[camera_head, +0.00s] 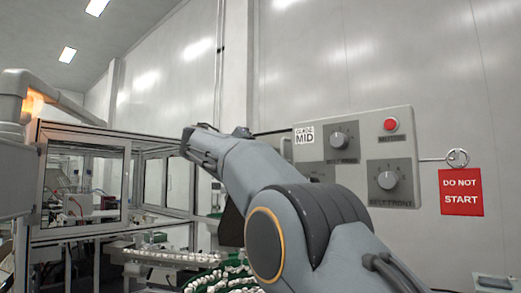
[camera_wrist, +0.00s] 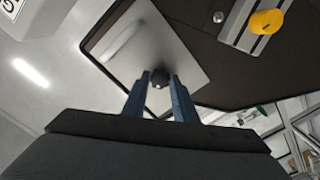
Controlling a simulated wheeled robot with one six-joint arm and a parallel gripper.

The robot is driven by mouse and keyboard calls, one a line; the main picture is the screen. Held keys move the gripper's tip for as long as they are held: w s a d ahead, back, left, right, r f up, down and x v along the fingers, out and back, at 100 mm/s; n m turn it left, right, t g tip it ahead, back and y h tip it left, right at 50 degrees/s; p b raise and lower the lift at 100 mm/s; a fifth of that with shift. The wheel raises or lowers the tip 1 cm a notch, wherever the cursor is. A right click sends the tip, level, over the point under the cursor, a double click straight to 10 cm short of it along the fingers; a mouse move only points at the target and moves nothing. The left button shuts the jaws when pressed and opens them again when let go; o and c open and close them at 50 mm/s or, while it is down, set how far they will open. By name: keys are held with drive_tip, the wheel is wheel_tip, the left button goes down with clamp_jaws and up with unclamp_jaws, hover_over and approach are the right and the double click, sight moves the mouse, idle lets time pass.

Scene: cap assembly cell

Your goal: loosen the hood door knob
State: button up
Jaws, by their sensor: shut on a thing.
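The hood door knob (camera_wrist: 158,78) is a small dark round knob on a light grey plate in the wrist view. The plate (camera_wrist: 185,65) sits against a dark brown panel. My gripper (camera_wrist: 160,84) has its two blue-grey fingers on either side of the knob and is shut on it. The fingers hide part of the knob. In the head view my arm reaches up and left toward the framed, windowed hood (camera_head: 82,180); the knob cannot be made out there.
A yellow handle (camera_wrist: 267,21) on a metal strip is at the wrist view's upper right. Green-edged trays of white parts (camera_head: 225,279) lie below my arm.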

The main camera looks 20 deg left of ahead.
drive_tip(key=n+p, duration=0.2)
drive_tip(key=n, duration=2.1)
drive_tip(key=shift+n, duration=0.3)
idle(0.3)
drive_tip(key=o, duration=1)
drive_tip(key=shift+o, duration=0.2)
drive_tip(key=shift+a, duration=0.1)
